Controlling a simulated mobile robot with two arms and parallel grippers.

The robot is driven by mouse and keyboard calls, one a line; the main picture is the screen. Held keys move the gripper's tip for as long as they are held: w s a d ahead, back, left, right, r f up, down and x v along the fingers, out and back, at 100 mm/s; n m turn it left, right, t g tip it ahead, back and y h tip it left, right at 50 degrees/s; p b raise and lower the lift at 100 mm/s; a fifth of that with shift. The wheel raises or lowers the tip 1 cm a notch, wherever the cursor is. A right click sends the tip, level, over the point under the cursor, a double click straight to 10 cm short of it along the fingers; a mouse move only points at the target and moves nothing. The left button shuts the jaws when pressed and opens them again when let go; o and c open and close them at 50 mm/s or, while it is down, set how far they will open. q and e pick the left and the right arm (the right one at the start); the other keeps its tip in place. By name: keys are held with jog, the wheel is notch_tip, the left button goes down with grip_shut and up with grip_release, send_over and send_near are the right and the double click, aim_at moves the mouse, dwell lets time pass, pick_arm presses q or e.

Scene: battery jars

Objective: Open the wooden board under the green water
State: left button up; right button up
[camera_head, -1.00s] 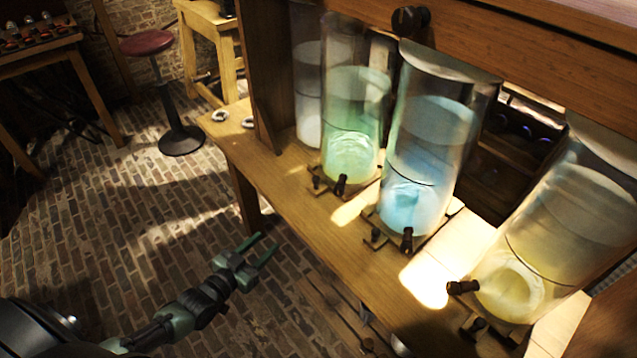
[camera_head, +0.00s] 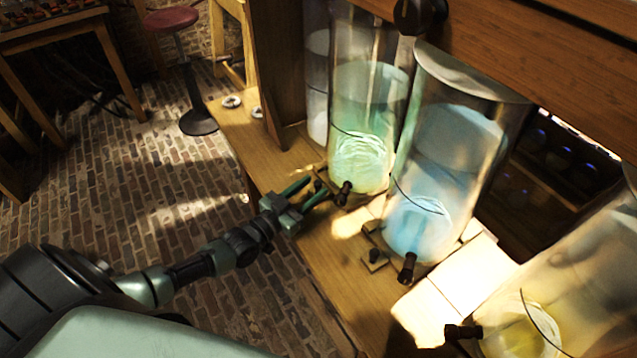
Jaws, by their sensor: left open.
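The green water stands in a tall glass jar (camera_head: 362,125) on the wooden bench. A dark tap (camera_head: 342,193) sticks out at the jar's foot. A small dark fitting sits beside the tap, partly behind my gripper. My left gripper (camera_head: 318,187) is open and empty, its two green fingers pointing at the base of the green jar. It is above the bench's front edge, close to the tap; I cannot tell if it touches anything. I cannot make out a separate wooden board under the green jar. My right gripper is not in view.
A blue jar (camera_head: 440,170) with a tap (camera_head: 407,268) stands to the right, and a yellow one (camera_head: 560,290) farther right. A pale jar (camera_head: 318,85) is behind on the left. The bench (camera_head: 300,240) has metal rings at its left end. A red stool (camera_head: 172,18) stands on open brick floor.

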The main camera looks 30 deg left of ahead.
pick_arm(q)
jog(key=shift+x, duration=0.8)
jog(key=shift+w+f, duration=0.1)
jog(key=shift+w, duration=0.3)
jog(key=shift+w+d, duration=0.1)
jog(key=shift+w, duration=0.05)
grip_shut()
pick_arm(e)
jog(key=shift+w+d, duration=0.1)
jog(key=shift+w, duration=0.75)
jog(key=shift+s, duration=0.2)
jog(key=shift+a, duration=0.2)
